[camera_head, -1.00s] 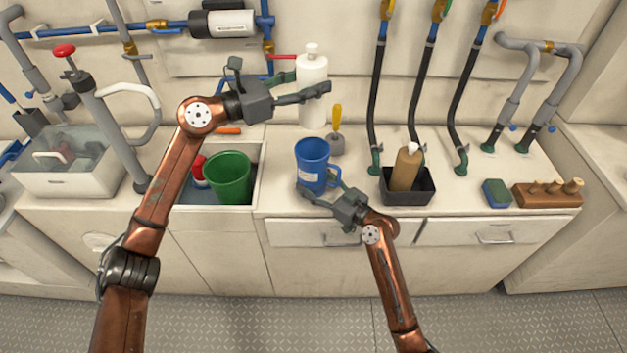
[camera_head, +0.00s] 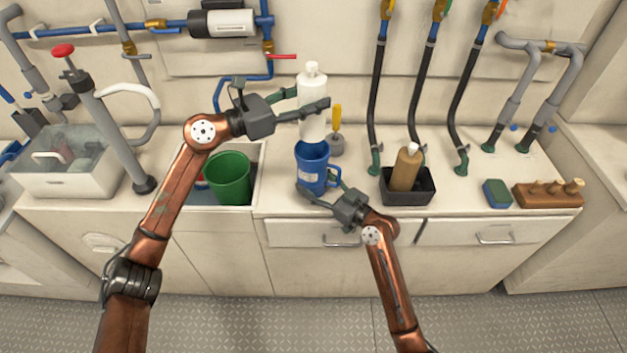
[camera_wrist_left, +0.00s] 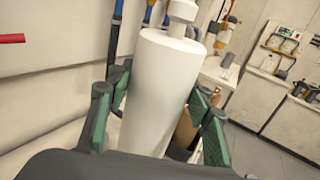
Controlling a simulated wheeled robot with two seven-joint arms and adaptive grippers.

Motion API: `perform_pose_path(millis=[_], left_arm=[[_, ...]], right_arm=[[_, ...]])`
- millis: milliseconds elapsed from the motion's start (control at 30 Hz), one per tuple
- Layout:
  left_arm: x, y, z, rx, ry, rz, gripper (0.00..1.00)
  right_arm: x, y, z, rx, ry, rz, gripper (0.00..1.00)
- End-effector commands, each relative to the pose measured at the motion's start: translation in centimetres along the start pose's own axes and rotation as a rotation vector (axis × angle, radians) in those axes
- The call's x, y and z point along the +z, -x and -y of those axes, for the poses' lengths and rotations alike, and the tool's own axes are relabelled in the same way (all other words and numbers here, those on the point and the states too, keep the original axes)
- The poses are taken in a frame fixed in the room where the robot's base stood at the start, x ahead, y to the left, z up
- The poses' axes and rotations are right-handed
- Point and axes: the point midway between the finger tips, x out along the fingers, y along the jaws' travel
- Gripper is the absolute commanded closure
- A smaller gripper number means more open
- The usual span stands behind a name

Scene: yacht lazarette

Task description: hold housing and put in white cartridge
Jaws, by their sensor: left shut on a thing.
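The white cartridge (camera_head: 313,84) is an upright white cylinder with a narrow knob on top. My left gripper (camera_head: 308,102) is shut on its body; in the left wrist view the white cartridge (camera_wrist_left: 155,90) stands between the two green-padded fingers. The housing (camera_head: 313,170) is a blue cup with a handle and a pale label, upright on the counter. The cartridge's lower end is at the housing's mouth; I cannot tell whether it is inside the rim. My right gripper (camera_head: 320,189) has its fingers around the housing's lower part, one at each side.
A green bucket (camera_head: 229,178) stands in the sink recess at left. A yellow-handled tool (camera_head: 337,128) stands close behind the housing. A black tray (camera_head: 408,194) with a brown bottle (camera_head: 406,168) is to the right, near a blue-green sponge (camera_head: 496,193) and hanging black hoses.

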Motion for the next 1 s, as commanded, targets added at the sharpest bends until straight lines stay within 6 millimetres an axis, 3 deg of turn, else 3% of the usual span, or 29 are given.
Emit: perform_pose_path(millis=[1000], left_arm=[[-4.5,0.2,0.5,-0.001,-0.003,0.003,0.79]], right_arm=[[-0.5,0.2,0.3,0.000,0.004,-0.006,0.72]])
